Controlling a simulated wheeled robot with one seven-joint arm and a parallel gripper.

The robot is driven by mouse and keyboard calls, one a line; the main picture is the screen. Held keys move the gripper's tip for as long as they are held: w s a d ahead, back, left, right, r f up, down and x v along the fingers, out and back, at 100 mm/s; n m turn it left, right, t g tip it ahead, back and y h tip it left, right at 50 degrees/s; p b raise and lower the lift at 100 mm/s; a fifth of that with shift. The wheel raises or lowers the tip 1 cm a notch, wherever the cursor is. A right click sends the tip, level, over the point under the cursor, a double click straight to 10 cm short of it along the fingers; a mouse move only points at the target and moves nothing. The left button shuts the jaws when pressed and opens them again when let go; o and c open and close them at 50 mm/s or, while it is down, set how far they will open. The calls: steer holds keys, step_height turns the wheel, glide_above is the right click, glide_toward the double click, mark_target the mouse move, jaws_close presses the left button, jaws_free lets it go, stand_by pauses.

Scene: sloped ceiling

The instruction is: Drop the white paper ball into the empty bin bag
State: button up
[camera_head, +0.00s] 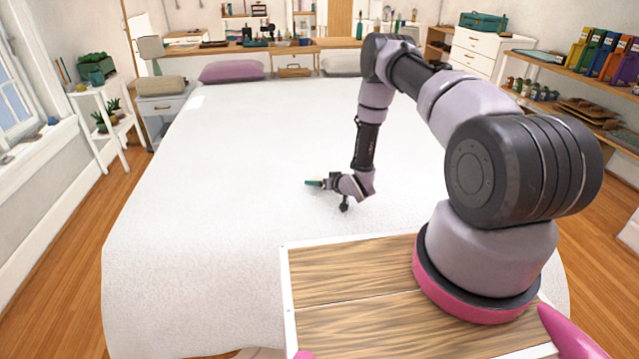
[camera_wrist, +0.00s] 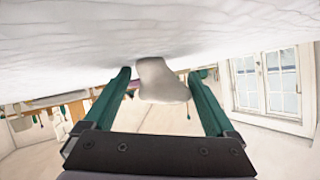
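My gripper (camera_head: 314,183) is low over the white bed and points left in the head view. Its two green fingers are spread apart in the wrist view (camera_wrist: 162,75). A pale grey-white lump (camera_wrist: 164,82), perhaps the paper ball, shows between or just beyond the fingertips, against the bed cover. I cannot tell whether the fingers touch it. I cannot make out the lump in the head view. I see no thing that I can clearly name as a bin bag.
The white bed (camera_head: 200,200) is wide and mostly clear. A small flat white patch (camera_head: 195,102) lies near its far left corner. Pillows (camera_head: 231,71) are at the far end. A plant stand (camera_head: 107,120) is at left, and shelves (camera_head: 570,95) are at right.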

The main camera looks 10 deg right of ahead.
steer(key=shift+r, duration=0.15)
steer(key=v, duration=1.2)
